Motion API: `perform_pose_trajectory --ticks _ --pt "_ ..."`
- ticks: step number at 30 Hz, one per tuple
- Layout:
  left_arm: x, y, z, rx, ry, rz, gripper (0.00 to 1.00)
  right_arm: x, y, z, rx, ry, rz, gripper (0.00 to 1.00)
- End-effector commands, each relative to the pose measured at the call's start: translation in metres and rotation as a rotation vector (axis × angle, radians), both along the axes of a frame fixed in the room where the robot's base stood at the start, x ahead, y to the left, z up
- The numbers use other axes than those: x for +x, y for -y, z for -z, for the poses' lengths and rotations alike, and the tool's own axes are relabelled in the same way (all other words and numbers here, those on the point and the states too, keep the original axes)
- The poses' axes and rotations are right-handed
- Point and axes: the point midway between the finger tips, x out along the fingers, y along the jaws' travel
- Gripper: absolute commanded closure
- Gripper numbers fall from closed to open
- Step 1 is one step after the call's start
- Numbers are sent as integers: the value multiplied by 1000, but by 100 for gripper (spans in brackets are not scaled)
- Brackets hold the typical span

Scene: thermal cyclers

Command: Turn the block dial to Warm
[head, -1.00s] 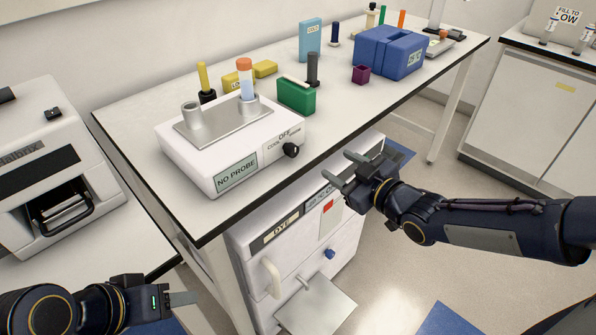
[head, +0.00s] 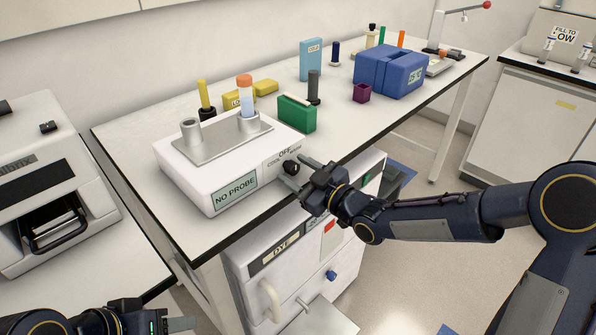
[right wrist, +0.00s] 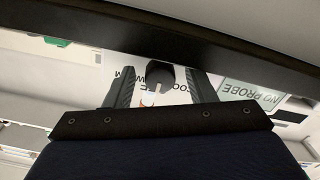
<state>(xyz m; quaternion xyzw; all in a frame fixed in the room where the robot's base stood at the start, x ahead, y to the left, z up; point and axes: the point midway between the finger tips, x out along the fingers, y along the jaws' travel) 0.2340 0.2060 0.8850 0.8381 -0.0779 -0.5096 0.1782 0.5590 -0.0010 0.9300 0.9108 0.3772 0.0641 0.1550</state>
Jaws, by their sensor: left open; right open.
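The block unit (head: 205,190) is a white box on the bench with a metal block on top and a "NO PROBE" display on its front. Its black dial (head: 290,167) is on the front right, with OFF above, COOL at left and WARM at right, partly hidden. In the right wrist view the dial (right wrist: 159,73) lies between the two fingers, its white mark visible. My right gripper (head: 295,172) is open around the dial; I cannot tell whether the fingers touch it. My left gripper (head: 180,324) is open and empty at the bottom left, away from the unit.
A tube with an orange cap (head: 245,95) stands in the metal block. A green box (head: 297,114), a dark grey cylinder (head: 313,87) and a blue box (head: 391,71) stand behind. A cabinet labelled DYE (head: 290,262) is under the bench edge.

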Motion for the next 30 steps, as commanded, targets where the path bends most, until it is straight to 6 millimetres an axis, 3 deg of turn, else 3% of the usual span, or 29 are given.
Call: perform_pose_trajectory --ticks 4,15,30 --pt "0 0 0 0 0 0 51 0 0 0 0 0 0 50" --pt "0 0 0 0 0 0 51 0 0 0 0 0 0 94" --pt "0 0 6 0 0 0 51 0 1 1 120 -119 1 94"
